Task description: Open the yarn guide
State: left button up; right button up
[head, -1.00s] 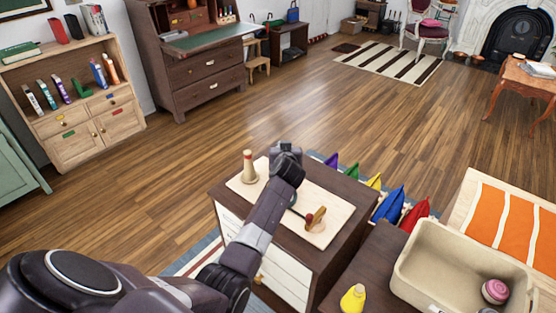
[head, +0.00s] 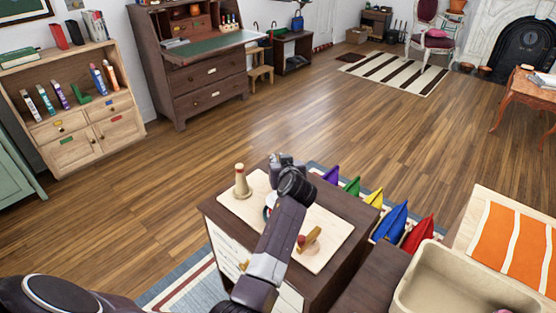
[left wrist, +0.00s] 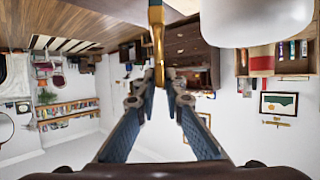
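A pale wooden board (head: 328,257) lies on a dark cabinet. It carries an upright wooden peg (head: 241,182) at its left and a tan wooden piece with a red part (head: 309,240) at its right. My left gripper (head: 283,160) is over the board's far side, its fingertips unclear there. In the left wrist view the fingers of my left gripper (left wrist: 160,80) come close together on either side of a thin brass-coloured piece (left wrist: 157,35), apparently the yarn guide. My arm hides the board's middle. My right gripper is not in view.
A beige bin (head: 455,285) stands at the lower right, beside an orange-and-white striped surface (head: 510,235). Open wooden floor (head: 290,110) lies beyond.

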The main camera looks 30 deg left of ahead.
pick_arm(q)
jog(key=o, duration=0.3)
notch_tip(320, 180, up, 10)
dwell(0.5)
jog(key=shift+c, duration=0.5)
